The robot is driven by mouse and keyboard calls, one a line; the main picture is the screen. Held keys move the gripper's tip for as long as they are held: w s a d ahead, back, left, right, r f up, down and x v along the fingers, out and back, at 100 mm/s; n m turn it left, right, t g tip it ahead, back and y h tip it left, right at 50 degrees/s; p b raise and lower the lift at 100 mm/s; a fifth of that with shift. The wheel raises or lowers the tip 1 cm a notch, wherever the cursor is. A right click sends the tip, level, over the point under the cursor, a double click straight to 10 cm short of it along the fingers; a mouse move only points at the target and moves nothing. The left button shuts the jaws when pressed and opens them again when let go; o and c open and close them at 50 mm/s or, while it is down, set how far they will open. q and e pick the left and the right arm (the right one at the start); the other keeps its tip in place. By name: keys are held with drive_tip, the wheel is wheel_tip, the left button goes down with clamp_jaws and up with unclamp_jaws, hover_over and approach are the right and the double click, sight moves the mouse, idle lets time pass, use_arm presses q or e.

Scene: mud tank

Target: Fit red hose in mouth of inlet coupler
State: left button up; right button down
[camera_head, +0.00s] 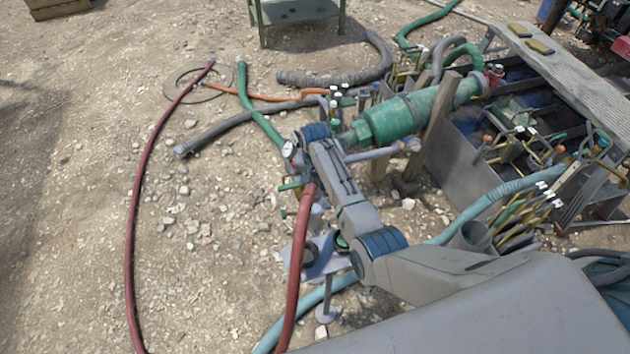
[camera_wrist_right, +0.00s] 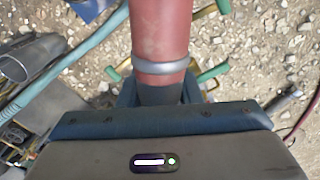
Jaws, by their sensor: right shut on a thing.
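My right gripper (camera_wrist_right: 160,96) is shut on a red hose (camera_wrist_right: 162,30) near its end, just below a grey band (camera_wrist_right: 163,68). In the head view this red hose (camera_head: 297,262) hangs from beside my right forearm down to the bottom edge. The jaws are mostly hidden there. Green handles (camera_wrist_right: 212,73) with yellow parts show on both sides of the hose, apparently on a fitting behind it; green handles also show beside my arm (camera_head: 290,186). I cannot make out the inlet coupler's mouth or whether the hose touches it. My left gripper is not in view.
A second dark red hose (camera_head: 131,225) lies on the gravel at left. A large green cylinder (camera_head: 394,119), a metal tank (camera_head: 452,155) and a wooden plank (camera_head: 565,70) stand at upper right. A light blue hose (camera_head: 480,207) runs behind my arm. The left gravel is mostly clear.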

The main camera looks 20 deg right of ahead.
drive_tip(key=shift+f+b, duration=0.85)
drive_tip(key=shift+f, duration=0.65)
drive_tip(key=shift+f, duration=0.2)
drive_tip(key=shift+f+b, duration=0.85)
drive_tip(key=shift+f, duration=0.2)
drive_tip(key=shift+f, duration=0.35)
drive_tip(key=shift+f+b, duration=0.4)
drive_tip(key=shift+f, duration=0.25)
idle(0.3)
drive_tip(key=c, duration=1)
unclamp_jaws()
